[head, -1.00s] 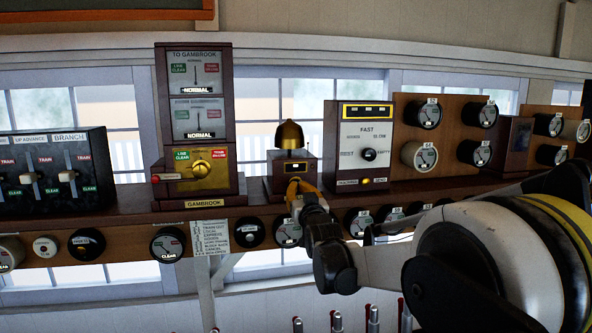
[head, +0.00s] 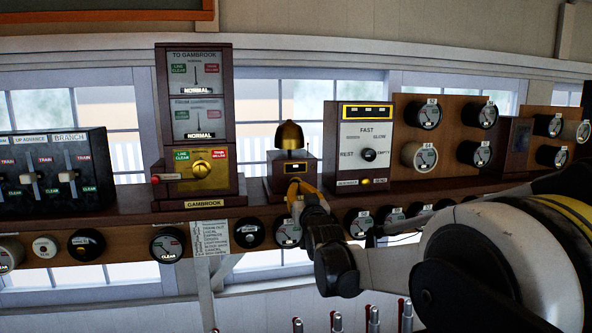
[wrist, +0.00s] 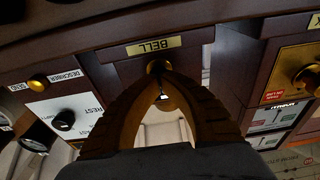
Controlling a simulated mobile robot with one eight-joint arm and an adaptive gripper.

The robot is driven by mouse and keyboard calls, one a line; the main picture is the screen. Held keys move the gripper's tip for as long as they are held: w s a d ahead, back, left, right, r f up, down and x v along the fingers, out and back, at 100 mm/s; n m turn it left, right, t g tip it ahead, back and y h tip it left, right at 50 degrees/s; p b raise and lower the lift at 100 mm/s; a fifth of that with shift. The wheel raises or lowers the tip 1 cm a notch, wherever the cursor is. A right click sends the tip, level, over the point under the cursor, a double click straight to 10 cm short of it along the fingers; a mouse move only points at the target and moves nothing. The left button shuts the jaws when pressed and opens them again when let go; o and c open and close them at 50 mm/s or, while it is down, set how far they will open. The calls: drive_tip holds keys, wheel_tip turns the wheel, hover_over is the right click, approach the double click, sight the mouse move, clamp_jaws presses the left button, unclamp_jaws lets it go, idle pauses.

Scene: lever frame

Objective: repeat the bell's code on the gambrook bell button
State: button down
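The bell box (head: 280,185) stands on the shelf in the middle of the head view, with a brass dome (head: 290,135) on top. In the wrist view, which is upside down, its BELL plate (wrist: 154,44) is readable and a round brass button (wrist: 157,67) sits beside the plate. My gripper (head: 296,186) is in front of the box and hides the button in the head view. Its yellow-brown fingers (wrist: 161,77) come together at the button in the wrist view, with nothing seen between the tips. I cannot tell whether they touch or press it.
The Gambrook instrument (head: 158,185) with its brass knob (head: 201,168) stands left of the bell box. A describer (head: 368,135) with a black knob stands to the right. Round dials and plates line the shelf front (head: 130,248). Lever tops (head: 374,318) show below.

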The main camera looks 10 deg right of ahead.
drive_tip(key=shift+s, duration=0.35)
idle(0.5)
drive_tip(key=shift+w, duration=0.15)
idle(2.8)
drive_tip(key=shift+b, duration=0.4)
idle(0.5)
drive_tip(key=shift+s, duration=2.6)
